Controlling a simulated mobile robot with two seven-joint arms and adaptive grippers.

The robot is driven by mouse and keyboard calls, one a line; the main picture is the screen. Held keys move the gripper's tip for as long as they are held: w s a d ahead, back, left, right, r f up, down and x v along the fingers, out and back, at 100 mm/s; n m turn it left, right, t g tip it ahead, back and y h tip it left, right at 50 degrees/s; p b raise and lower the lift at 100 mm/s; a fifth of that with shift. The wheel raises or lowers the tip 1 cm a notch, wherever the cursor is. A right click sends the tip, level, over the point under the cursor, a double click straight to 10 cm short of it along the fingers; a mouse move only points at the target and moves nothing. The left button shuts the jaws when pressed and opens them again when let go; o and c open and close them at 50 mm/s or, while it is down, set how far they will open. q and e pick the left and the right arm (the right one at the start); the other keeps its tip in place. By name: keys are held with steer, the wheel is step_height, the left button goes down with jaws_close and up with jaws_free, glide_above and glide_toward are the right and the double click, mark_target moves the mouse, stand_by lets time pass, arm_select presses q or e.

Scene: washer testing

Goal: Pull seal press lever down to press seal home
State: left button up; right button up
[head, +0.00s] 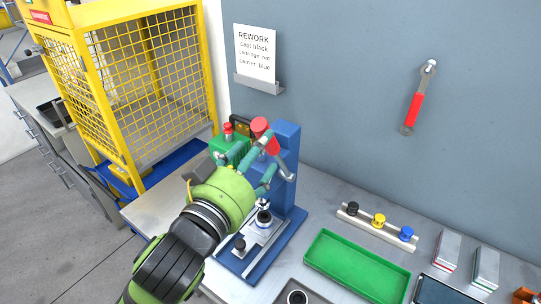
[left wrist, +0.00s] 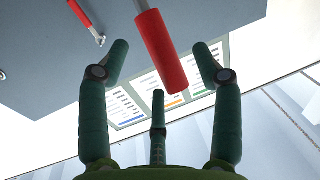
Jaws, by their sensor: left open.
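The blue seal press (head: 286,165) stands on the bench in the head view, with its base plate running toward the front. Its lever has a red grip (head: 262,127) at the upper left end. The red grip (left wrist: 162,52) also shows in the left wrist view, lying between my spread fingers. My left gripper (head: 262,158) is open around or just below the red grip; contact cannot be told. A small dark round part (head: 263,217) sits on the press base under the ram; the seal itself is hard to make out. My right gripper is not in view.
A green tray (head: 358,266) lies right of the press. Behind it a rail holds black, yellow and blue caps (head: 379,220). A yellow mesh cage (head: 140,85) stands at left, and a green box with a red button (head: 229,146) is close behind my gripper.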

mark_target(268, 145)
arm_select(q)
steer(key=shift+d+f+b, duration=0.25)
steer(key=shift+b, duration=0.95)
steer(key=p+x, duration=0.1)
steer(key=x, duration=0.2)
steer(key=shift+w+d+r+p, duration=0.15)
steer(key=shift+w+r+p, duration=0.1)
steer(key=shift+r+p, duration=0.1)
steer(key=shift+w+d, duration=0.25)
steer(key=shift+w, duration=0.25)
steer(key=shift+f, duration=0.1)
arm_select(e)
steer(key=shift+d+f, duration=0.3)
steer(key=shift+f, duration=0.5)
arm_select(q)
jaws_close()
